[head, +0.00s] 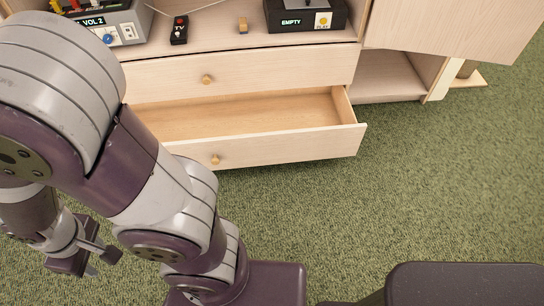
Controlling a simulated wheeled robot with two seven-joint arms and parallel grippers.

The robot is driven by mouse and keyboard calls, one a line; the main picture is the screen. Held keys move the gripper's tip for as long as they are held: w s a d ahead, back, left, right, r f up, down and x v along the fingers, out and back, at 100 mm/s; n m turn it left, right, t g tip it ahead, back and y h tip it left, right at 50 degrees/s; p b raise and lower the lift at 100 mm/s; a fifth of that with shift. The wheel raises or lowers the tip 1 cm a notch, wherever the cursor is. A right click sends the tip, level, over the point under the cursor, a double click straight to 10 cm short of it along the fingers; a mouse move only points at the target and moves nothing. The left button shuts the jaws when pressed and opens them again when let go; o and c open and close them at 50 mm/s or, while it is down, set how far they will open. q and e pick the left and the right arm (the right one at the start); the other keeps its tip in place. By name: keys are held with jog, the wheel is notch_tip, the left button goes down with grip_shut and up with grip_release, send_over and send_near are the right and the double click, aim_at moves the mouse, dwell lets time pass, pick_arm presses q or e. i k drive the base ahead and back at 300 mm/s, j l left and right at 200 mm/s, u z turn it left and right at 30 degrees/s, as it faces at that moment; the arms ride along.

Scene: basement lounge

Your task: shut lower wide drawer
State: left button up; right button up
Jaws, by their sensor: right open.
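The lower wide drawer (262,150) of the pale wood cabinet is pulled out, and its inside looks empty. Its front has a round brass-coloured knob (215,160). The left part of the drawer is hidden behind my arm. My right gripper (101,262) is at the lower left, in front of and to the left of the drawer, apart from it. It is open with nothing seen between its fingers. My left gripper is not in view.
The upper wide drawer (280,72) is shut. On the cabinet top are a remote (180,30), a black box marked EMPTY (300,18) and a grey box (125,22). An open compartment (385,78) lies to the right. Green carpet (420,190) is clear in front.

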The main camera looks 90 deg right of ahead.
aim_at(286, 126)
jog(key=z, duration=2.65)
jog(key=i+l, duration=0.15)
jog(key=l, duration=0.25)
jog(key=i+l, duration=0.15)
jog(key=l, duration=0.25)
jog(key=i+l+u, duration=0.1)
jog(key=l, duration=0.35)
